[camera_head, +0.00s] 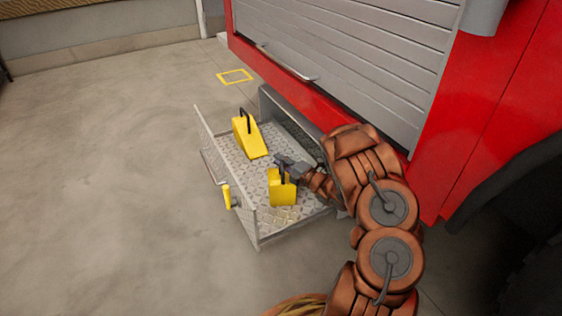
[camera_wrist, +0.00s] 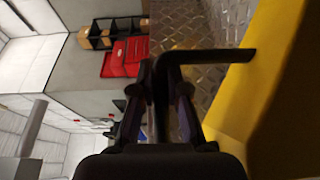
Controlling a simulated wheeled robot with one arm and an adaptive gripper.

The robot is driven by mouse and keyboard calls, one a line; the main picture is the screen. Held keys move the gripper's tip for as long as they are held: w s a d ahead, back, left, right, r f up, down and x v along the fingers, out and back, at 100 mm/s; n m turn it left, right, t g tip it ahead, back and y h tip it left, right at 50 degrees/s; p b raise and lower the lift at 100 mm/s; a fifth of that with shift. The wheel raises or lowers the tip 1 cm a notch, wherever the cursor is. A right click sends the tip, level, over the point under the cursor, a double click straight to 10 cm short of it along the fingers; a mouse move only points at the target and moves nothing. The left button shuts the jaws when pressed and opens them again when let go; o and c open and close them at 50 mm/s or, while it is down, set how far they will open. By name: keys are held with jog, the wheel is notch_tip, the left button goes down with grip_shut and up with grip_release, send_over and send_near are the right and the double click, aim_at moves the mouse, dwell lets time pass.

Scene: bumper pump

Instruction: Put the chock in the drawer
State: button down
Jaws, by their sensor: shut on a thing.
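The open drawer (camera_head: 222,150) has a diamond-plate floor and stands out from under the red truck. A yellow chock (camera_head: 282,190) with a black handle is at my gripper (camera_head: 284,166), inside the drawer outline near its front right. I cannot tell whether it touches the floor. In the wrist view, my gripper (camera_wrist: 166,62) is shut on the black handle (camera_wrist: 225,55), with the yellow chock body (camera_wrist: 285,90) at right and the drawer floor (camera_wrist: 225,20) behind. A second yellow chock (camera_head: 246,140) with an upright black handle stands in the drawer's far left part.
The red truck (camera_head: 300,88) with its grey shutter (camera_head: 360,50) rises behind the drawer. A yellow square (camera_head: 235,76) marks the floor beyond. The concrete floor (camera_head: 100,180) at left is clear. The wrist view shows a red crate (camera_wrist: 128,57) in the distance.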

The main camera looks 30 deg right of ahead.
jog(key=c, duration=1.1)
grip_release()
jog(key=v, duration=0.7)
jog(key=shift+s, duration=0.3)
